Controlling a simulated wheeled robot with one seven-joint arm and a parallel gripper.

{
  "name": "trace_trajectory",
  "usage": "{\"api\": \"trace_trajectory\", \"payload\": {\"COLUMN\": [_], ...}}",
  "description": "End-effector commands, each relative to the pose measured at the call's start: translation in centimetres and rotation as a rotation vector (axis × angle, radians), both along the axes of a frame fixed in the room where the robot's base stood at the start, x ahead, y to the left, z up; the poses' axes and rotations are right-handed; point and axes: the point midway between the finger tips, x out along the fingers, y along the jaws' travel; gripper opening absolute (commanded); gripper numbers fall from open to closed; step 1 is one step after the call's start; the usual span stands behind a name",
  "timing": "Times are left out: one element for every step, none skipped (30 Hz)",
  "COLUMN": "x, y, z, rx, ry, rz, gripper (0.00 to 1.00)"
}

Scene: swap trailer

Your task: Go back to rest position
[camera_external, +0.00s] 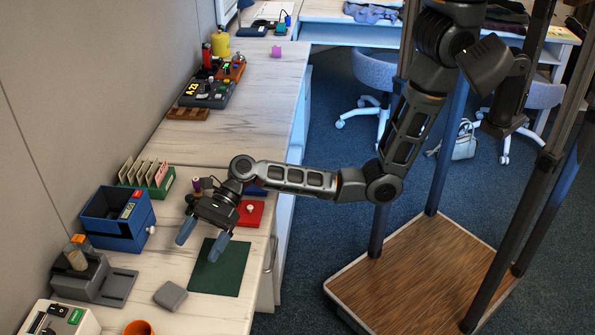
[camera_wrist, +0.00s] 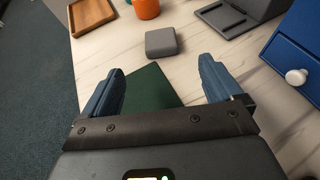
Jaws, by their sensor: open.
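My gripper (camera_external: 202,241) hangs over the white wood-grain counter (camera_external: 215,315), above the left edge of a dark green mat (camera_external: 232,272). Its two blue fingers are spread wide with nothing between them. In the wrist view my gripper (camera_wrist: 160,90) also shows open and empty, with the green mat (camera_wrist: 149,88) between and below the fingers. My arm reaches out from the upper right to the counter.
A grey block (camera_external: 170,296) lies beside the mat. A blue drawer box (camera_external: 112,232), a grey stand (camera_external: 92,283), an orange cup (camera_external: 138,328) and a red pad (camera_external: 252,216) are close by. A green card holder (camera_external: 150,180) stands farther back.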

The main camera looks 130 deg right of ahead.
Motion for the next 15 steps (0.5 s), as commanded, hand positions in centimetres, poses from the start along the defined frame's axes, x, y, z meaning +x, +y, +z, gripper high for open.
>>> {"api": "trace_trajectory", "payload": {"x": [0.0, 0.0, 0.0, 0.0, 0.0, 0.0, 0.0, 0.0, 0.0, 0.0, 0.0, 0.0, -0.1, -0.1, -0.3], "y": [0.0, 0.0, 0.0, 0.0, 0.0, 0.0, 0.0, 0.0, 0.0, 0.0, 0.1, 0.3, 0.6, 0.9, 1.6], "z": [0.0, 0.0, 0.0, 0.0, 0.0, 0.0, 0.0, 0.0, 0.0, 0.0, 0.0, -0.2, -0.3, -0.4, -0.7], "rx": [0.0, 0.0, 0.0, 0.0, 0.0, 0.0, 0.0, 0.0, 0.0, -0.001, -0.005, -0.02, -0.039, -0.067, -0.12], "ry": [0.0, 0.0, 0.0, 0.0, 0.0, 0.0, 0.0, 0.0, 0.0, 0.0, -0.003, -0.01, -0.021, -0.037, -0.063], "rz": [0.0, 0.0, 0.0, 0.0, 0.0, 0.0, 0.0, 0.0, 0.0, 0.0, 0.0, 0.002, 0.003, 0.004, 0.006], "gripper": [0.93, 0.93, 0.93, 0.93, 0.93, 0.93, 0.93, 0.93, 0.93, 0.93, 0.93, 0.93, 0.93, 0.93, 0.93]}}
